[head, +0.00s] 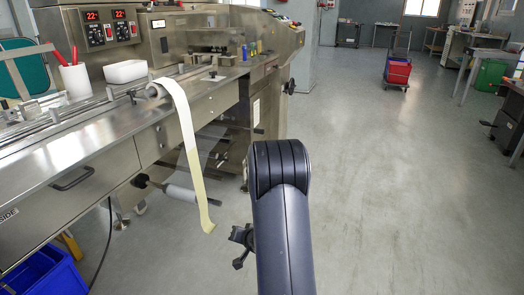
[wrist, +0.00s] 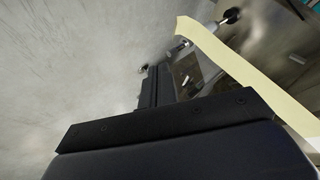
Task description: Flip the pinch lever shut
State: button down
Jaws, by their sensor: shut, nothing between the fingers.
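The flow wrapper (head: 100,160) runs along the left in the head view, with a cream film strip (head: 188,140) hanging from its front edge. Small black-ended fittings (head: 132,97) stand on its deck near the strip; I cannot tell which part is the pinch lever or how it is set. My gripper (head: 238,262) is low, right of the strip's lower end, partly hidden by my arm. It is shut and empty, apart from the machine. In the wrist view my gripper (wrist: 158,72) points toward the floor and machine, and the strip (wrist: 235,65) crosses at right.
A roller (head: 190,192) with a black end juts out below the deck. A white tub (head: 125,71) and a cup of red-handled tools (head: 76,82) stand on the machine. A blue crate (head: 50,275) is at lower left.

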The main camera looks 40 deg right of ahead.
jog(key=s+d+f+m+t+y+p, duration=0.1)
jog(key=s+f+m+t+y+p, duration=0.2)
jog(key=f, duration=0.8)
jog(key=s+m+t+y, duration=0.2)
jog(key=s+m+y, duration=0.2)
jog(key=s+y, duration=0.1)
jog(key=shift+s+d+f, duration=0.15)
jog(key=shift+d, duration=0.2)
